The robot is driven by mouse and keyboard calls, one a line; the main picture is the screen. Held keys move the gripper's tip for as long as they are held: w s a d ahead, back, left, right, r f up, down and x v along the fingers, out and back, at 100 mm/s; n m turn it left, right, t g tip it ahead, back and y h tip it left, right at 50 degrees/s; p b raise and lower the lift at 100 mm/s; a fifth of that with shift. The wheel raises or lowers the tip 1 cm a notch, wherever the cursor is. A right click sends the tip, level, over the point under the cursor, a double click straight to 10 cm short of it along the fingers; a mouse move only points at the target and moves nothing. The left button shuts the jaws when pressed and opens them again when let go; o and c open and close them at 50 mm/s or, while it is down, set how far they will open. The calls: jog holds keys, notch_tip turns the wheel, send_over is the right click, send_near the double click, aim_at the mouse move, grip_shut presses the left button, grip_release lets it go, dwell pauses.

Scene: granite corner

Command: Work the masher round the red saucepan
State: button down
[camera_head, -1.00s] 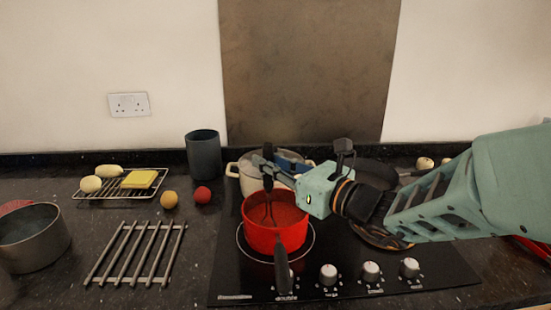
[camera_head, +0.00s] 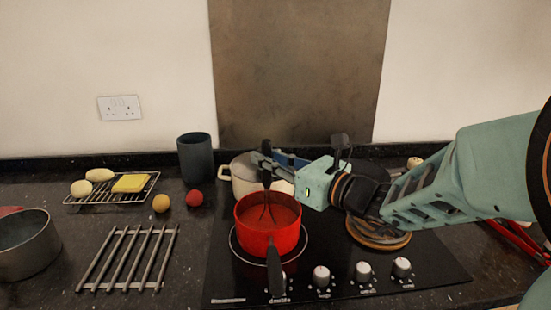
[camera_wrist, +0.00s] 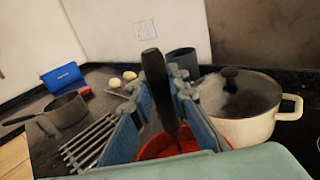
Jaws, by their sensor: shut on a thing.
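The red saucepan (camera_head: 267,242) stands on the front left ring of the black hob, its dark handle pointing to the front edge. It holds a red filling. The masher (camera_head: 266,158) stands nearly upright with its wire shafts down inside the pan; its lower end is hidden in the filling. My gripper (camera_head: 262,160) reaches in from the right and is shut on the masher's dark handle above the pan. In the wrist view the masher handle (camera_wrist: 160,92) sits between my fingers, with part of the saucepan (camera_wrist: 168,146) behind and below.
A cream lidded pot (camera_head: 243,178) stands just behind the saucepan. A dark cup (camera_head: 198,157), a red ball (camera_head: 194,198) and an orange ball (camera_head: 161,203) are to the left. A metal trivet (camera_head: 128,258) and grey pot (camera_head: 28,247) lie further left. Hob knobs (camera_head: 321,276) line the front.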

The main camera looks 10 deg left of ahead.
jog(key=shift+r+p, duration=3.9)
jog(key=shift+r, duration=1.65)
jog(key=shift+f, duration=0.1)
